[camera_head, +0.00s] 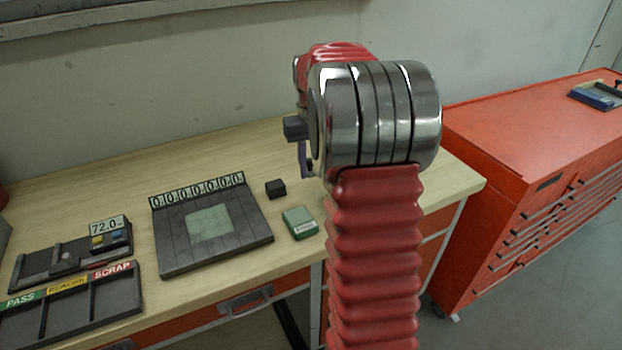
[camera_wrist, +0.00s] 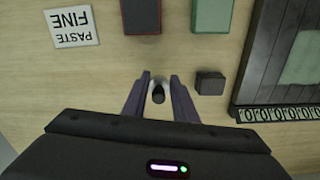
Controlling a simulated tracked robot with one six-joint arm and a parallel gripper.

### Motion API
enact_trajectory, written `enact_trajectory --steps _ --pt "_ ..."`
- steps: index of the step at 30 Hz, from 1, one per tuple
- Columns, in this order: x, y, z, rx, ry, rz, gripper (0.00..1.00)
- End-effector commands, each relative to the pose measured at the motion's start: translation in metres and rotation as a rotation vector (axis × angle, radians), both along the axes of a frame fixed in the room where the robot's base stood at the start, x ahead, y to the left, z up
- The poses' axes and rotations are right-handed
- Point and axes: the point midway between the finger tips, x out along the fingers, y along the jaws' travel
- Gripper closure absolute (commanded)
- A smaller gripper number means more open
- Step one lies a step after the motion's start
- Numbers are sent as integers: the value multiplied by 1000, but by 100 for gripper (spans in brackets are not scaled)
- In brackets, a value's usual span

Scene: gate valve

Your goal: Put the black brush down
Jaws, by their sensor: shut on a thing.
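My gripper (camera_wrist: 159,85) points down over the wooden bench, its two purple-grey fingers close together. It is shut on the black brush (camera_wrist: 158,96), of which only a small dark, rounded end and a pale part show between the fingers. I cannot tell whether the brush touches the bench. In the head view my wrist hides most of the gripper and all of the brush.
A small black block (camera_wrist: 209,83) lies right of my fingers. A green box (camera_head: 300,223), a dark red-edged box (camera_wrist: 141,15) and a "FINE PASTE" card (camera_wrist: 71,27) lie nearby. A grey plate (camera_head: 170,250) and sorting tray (camera_head: 85,310) stand left. Bare bench surrounds the fingers.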

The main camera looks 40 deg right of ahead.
Motion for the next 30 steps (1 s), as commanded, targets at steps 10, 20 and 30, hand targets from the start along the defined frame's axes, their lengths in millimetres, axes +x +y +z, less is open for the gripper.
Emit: enact_trajectory --steps 10,20,30 --pt "0 0 -3 0 -1 -1 99" --pt "0 0 -37 0 1 -1 99" --pt "0 -1 -40 0 0 -2 99"
